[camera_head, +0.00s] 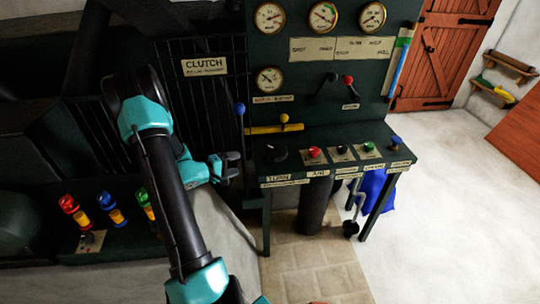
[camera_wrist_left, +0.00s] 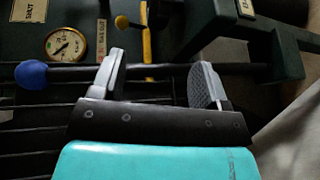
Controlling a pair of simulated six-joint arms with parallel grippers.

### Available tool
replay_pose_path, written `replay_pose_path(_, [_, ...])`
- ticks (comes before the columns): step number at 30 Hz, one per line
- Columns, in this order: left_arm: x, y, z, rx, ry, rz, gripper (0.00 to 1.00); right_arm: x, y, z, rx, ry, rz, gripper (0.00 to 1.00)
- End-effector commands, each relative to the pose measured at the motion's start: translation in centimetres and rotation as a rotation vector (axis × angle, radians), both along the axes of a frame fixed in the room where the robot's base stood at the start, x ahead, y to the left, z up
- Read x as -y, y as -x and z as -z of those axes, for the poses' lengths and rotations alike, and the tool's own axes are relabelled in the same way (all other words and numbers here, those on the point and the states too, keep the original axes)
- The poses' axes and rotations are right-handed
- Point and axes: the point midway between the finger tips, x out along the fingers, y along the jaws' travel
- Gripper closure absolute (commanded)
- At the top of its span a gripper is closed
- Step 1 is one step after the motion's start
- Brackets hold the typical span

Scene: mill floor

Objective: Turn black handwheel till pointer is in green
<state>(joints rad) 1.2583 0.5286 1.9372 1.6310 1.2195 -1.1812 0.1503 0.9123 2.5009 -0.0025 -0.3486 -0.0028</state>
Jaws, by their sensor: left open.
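A black round control (camera_head: 275,153) sits at the left end of the green console. I cannot tell if it is the handwheel. Another black round part (camera_head: 350,228) hangs below the console by a grey crank. The upper middle gauge (camera_head: 322,16) shows some green on its dial, but its pointer is too small to read surely. My left gripper (camera_head: 232,167) is open and empty, left of the console and apart from the black control. In the left wrist view, my open gripper (camera_wrist_left: 158,82) has a black rod with a blue ball (camera_wrist_left: 31,73) beyond its fingertips.
The blue-ball lever (camera_head: 239,108) stands close above my left gripper. A red button (camera_head: 314,152) and a green button (camera_head: 368,147) are further right.

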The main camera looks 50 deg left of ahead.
Motion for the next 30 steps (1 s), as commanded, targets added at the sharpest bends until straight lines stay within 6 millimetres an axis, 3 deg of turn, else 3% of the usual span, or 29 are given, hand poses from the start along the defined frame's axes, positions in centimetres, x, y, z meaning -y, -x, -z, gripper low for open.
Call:
replay_pose_path(5, [0.1,-0.4,0.1,0.0,-0.001,0.002,0.31,0.0,0.0,0.0,0.0,0.0,0.0,0.57])
replay_pose_path(11, [0.3,-2.2,0.4,0.0,0.0,0.003,0.31,0.0,0.0,0.0,0.0,0.0,0.0,0.57])
replay_pose_path(30, [1.6,-12.6,2.7,-0.001,0.0,0.004,0.31,0.0,0.0,0.0,0.0,0.0,0.0,0.57])
